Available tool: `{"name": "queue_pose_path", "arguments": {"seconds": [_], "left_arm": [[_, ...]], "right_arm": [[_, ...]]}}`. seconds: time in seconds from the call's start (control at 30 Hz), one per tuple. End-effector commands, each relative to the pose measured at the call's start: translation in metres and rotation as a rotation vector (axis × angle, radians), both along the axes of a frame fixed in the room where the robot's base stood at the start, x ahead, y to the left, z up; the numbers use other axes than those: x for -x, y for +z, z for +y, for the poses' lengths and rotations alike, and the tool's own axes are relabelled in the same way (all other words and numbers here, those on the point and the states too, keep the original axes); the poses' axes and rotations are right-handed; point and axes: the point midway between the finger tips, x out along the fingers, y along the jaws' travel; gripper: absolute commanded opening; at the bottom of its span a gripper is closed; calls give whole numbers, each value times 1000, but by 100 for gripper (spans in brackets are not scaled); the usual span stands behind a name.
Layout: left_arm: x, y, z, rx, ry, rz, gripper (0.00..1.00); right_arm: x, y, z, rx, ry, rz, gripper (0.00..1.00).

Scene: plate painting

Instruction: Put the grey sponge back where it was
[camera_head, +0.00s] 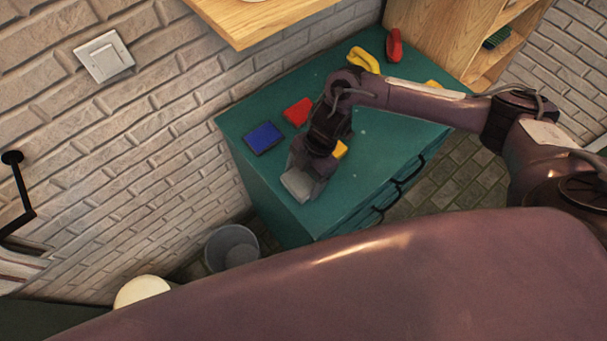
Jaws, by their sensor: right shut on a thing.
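The grey sponge (297,184) is at the tip of my right gripper (304,172), near the front left part of the green cabinet top. My right gripper is shut on it. The arm reaches in from the right and bends down over the cabinet. I cannot tell whether the sponge touches the top. My left gripper is not in view.
On the green cabinet (383,150) lie a blue pad (264,138), a red block (298,111), a yellow piece (340,150), a yellow item (364,60) and a red item (394,46). A wooden shelf (262,22) overhangs the back. A grey bin (231,247) stands below.

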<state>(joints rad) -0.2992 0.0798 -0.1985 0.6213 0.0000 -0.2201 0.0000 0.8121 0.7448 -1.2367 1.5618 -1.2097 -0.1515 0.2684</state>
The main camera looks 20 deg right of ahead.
Motion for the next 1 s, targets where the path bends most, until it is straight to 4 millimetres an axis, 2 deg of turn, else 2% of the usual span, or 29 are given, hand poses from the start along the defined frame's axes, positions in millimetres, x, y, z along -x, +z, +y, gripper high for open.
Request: {"name": "queue_pose_path", "arguments": {"seconds": [0.13,0.17,0.33,0.57,0.73,0.87,1.0], "left_arm": [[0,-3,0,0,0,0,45],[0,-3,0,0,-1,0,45],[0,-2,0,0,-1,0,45],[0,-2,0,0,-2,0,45],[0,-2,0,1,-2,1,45],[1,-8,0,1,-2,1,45],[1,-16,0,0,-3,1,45]], "right_arm": [[0,-4,0,0,-1,0,58],[0,-4,0,0,-1,0,78],[0,-3,0,0,-1,0,98],[0,-3,0,0,0,0,98],[-2,6,-3,0,-1,-2,98],[-6,26,-12,0,-1,-5,98],[-10,55,-23,1,-1,-6,98]]}}
